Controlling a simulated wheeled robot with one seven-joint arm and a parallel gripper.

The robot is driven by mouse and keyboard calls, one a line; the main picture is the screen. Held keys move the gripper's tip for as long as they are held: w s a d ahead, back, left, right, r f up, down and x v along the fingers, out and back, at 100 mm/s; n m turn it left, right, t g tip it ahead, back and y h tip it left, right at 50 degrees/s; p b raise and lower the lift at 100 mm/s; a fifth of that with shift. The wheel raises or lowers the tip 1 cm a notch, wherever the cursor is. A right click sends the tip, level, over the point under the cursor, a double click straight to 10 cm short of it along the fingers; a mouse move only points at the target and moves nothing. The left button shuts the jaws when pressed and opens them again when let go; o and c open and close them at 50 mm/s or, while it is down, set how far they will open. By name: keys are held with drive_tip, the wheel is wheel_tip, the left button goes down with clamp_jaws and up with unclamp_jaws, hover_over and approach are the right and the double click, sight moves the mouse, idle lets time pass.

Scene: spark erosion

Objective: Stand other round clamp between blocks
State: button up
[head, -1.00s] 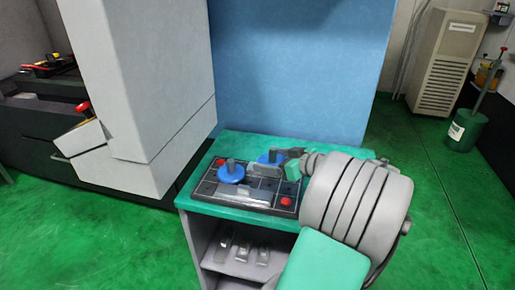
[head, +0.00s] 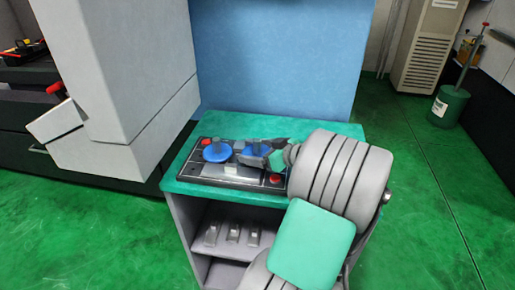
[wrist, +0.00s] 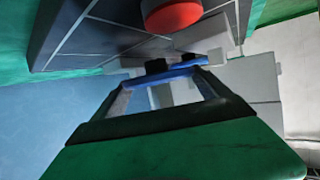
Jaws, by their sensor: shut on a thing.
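Two blue round clamps with dark stems show in the head view at a dark slotted plate (head: 195,172) on a green-topped cabinet. The left clamp (head: 216,152) stands upright on the plate, clear of my gripper. My gripper (head: 268,154) comes in from the right and is shut on the other clamp (head: 249,158), over the plate's right half. In the wrist view, my gripper (wrist: 163,92) has a blue disc (wrist: 172,75) between its fingertips. Whether the held clamp touches the plate cannot be told. A pale block (head: 232,170) lies in front of it, and my gripper partly hides the area.
A blue panel (head: 275,60) rises behind the cabinet. A grey machine housing (head: 120,80) stands close on the left. Several metal pieces lie on the shelf below.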

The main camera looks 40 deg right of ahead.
drive_tip(key=shift+f+b, duration=0.35)
drive_tip(key=shift+f, duration=0.25)
drive_tip(key=o, duration=1.9)
drive_tip(key=shift+f, duration=0.1)
wheel_tip(320, 180, up, 11)
drive_tip(key=p, duration=0.6)
